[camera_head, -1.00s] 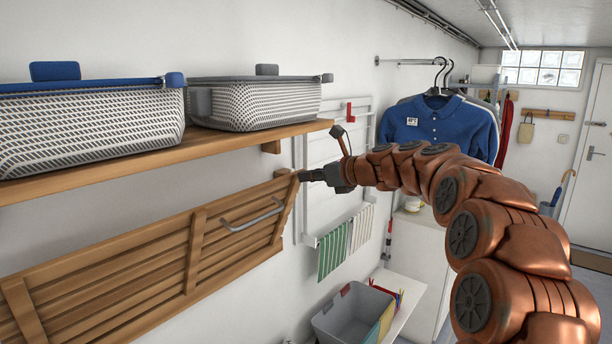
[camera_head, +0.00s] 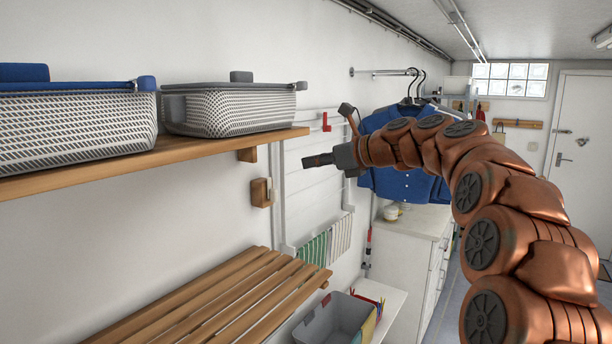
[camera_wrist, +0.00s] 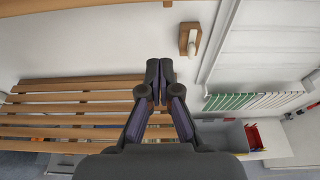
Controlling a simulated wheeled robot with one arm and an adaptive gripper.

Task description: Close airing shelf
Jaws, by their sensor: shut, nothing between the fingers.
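The airing shelf (camera_head: 215,305) is a slatted wooden panel. It lies folded down, roughly level, below the fixed upper shelf, and its left part runs out of the picture. It also shows in the wrist view (camera_wrist: 75,108), below and left of my fingers. A small wooden block (camera_head: 261,192) is fixed to the wall above the slats; the wrist view shows it too (camera_wrist: 188,38). My gripper (camera_head: 308,161) is shut and empty, up in the air above the shelf's right end and clear of it. In the wrist view its fingertips (camera_wrist: 160,68) are together.
The upper wooden shelf (camera_head: 200,151) carries a blue-rimmed basket (camera_head: 70,128) and a grey-rimmed basket (camera_head: 232,108). A white wall rack (camera_head: 315,185) with striped cloths is behind my gripper. A grey bin (camera_head: 335,322) stands beyond the slats. Blue shirts (camera_head: 400,184) hang behind my arm.

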